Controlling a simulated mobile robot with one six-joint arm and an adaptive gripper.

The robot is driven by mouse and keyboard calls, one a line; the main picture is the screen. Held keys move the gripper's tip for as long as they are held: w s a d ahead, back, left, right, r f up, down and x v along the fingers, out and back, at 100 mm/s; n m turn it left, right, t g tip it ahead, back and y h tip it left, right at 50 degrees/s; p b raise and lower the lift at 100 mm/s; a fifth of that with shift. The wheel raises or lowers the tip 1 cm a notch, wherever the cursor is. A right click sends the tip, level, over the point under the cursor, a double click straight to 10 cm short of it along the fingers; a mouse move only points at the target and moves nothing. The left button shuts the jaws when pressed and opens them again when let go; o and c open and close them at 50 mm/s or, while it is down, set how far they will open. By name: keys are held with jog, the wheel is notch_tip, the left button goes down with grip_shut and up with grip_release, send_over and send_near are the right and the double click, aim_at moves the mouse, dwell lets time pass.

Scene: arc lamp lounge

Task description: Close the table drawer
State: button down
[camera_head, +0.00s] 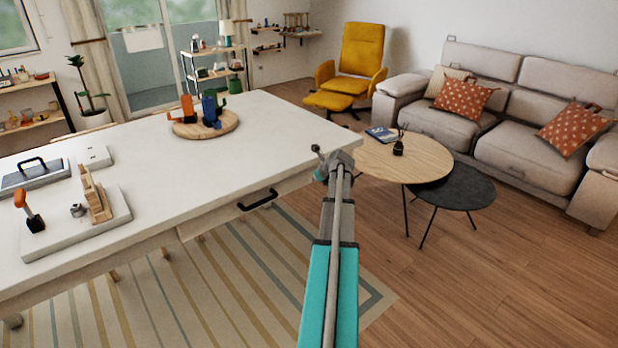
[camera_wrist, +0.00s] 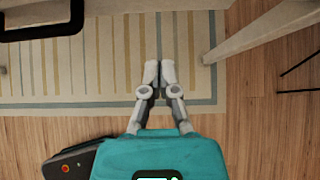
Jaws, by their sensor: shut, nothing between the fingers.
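The long white table (camera_head: 120,150) fills the left of the head view. Its drawer (camera_head: 215,218) is in the side facing me, with a black bar handle (camera_head: 258,199). The drawer front seems to stand slightly out from the table side; how far I cannot tell. In the wrist view the black handle (camera_wrist: 40,32) is large and close at the top left corner. My gripper (camera_wrist: 158,74) is shut and empty, pointing over the rug, to the right of the handle and apart from it.
A striped rug (camera_head: 150,290) lies under the table, and a pale table leg (camera_wrist: 265,28) slants at the wrist view's top right. Round wooden (camera_head: 405,157) and dark (camera_head: 455,188) coffee tables stand right of my arm. A tray with cactus figures (camera_head: 205,130) is on the tabletop.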

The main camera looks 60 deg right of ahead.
jog(key=shift+p+v, duration=0.35)
jog(key=shift+v, duration=0.5)
jog(key=shift+a, duration=0.1)
jog(key=w+a+n+g+y+p, duration=0.1)
jog(key=w+a+n, duration=0.45)
jog(key=a, duration=0.65)
jog(key=w+a+n+g+y+p, duration=0.2)
jog(key=w+a+n, duration=0.2)
jog(key=a+n, duration=0.55)
jog(key=w+a+n+g+y+p, duration=0.1)
jog(key=w+a+n, duration=0.35)
jog(key=a, duration=1.05)
jog(key=s+a+r+n+g+p, duration=0.1)
jog(key=s+a+n, duration=0.2)
jog(key=a+n, duration=0.3)
jog(key=s+a+n+g+h+p, duration=0.1)
jog(key=a+n, duration=0.6)
jog(key=a, duration=0.8)
jog(key=s+a+r+n+g+p, duration=0.1)
jog(key=s+a+n, duration=0.4)
jog(key=a, duration=0.5)
jog(key=shift+a+r+n+g+p, duration=0.4)
jog(key=shift+n+g+p, duration=0.1)
jog(key=shift+n+g, duration=0.4)
